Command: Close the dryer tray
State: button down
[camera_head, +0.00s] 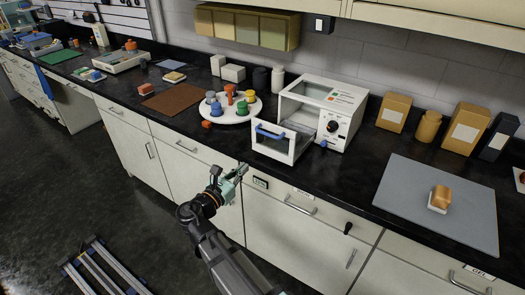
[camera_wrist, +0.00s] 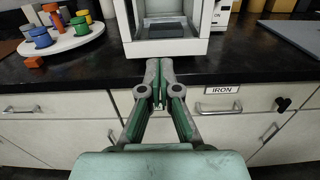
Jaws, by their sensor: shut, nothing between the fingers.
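The dryer (camera_head: 345,125) is a white box with a dial on its right front, standing on the black counter. Its tray (camera_head: 272,148) is pulled out toward the counter's front edge, with a white front panel and a blue handle (camera_head: 270,134). In the wrist view the white tray front (camera_wrist: 165,48) stands just beyond my fingertips, its upper part cut off by the frame. My gripper (camera_head: 243,168) is shut and empty, in front of the counter edge, lower left of the tray in the head view. Its closed fingers point toward the tray in the wrist view (camera_wrist: 159,64), apparently not touching it.
A round white stand (camera_head: 232,118) with several coloured pieces sits left of the dryer. An orange block (camera_head: 207,124) lies beside it. A grey mat (camera_head: 420,208) with a small orange-brown object (camera_head: 440,194) lies to the right. Brown containers (camera_head: 428,126) stand at the back right.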

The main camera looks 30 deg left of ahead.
aim_at(270, 143)
jog(key=w+p, duration=0.1)
jog(key=w, duration=0.3)
jog(key=w+d+p, duration=0.1)
jog(key=w, duration=0.3)
jog(key=w+p, duration=0.1)
jog(key=w, duration=0.3)
jog(key=shift+w+d, duration=0.15)
jog(key=shift+w, duration=0.05)
jog(key=shift+w+d+f+p, duration=0.15)
jog(key=shift+w+p, duration=0.2)
jog(key=shift+w, duration=0.45)
